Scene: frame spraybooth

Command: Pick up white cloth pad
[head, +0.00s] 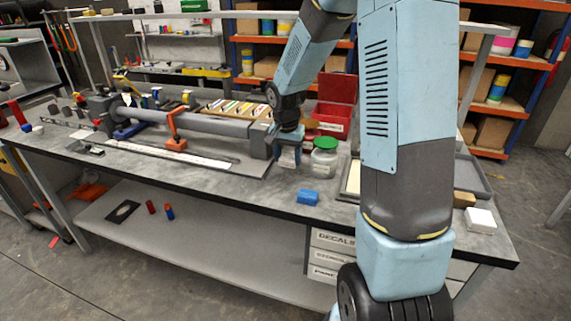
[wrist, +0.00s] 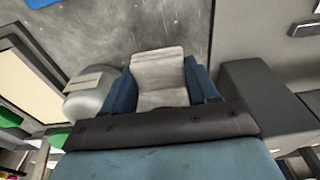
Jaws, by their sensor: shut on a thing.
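The white cloth pad (wrist: 158,72) shows in the wrist view as a pale, whitish-grey folded piece between my two blue fingers. My gripper (wrist: 160,92) is shut on it, with a finger against each side. In the head view my gripper (head: 288,158) points down over the bench, between the end of the long grey tube and the green-lidded jar. The pad is small there and mostly hidden by the fingers. I cannot tell from these views whether it touches the bench top.
The green-lidded jar (head: 324,157) stands close on the right of my gripper, and a grey end block (head: 260,141) on the left. A blue block (head: 308,197) lies nearer the front edge. A white block (head: 480,220) and a red bin (head: 334,105) are on the bench.

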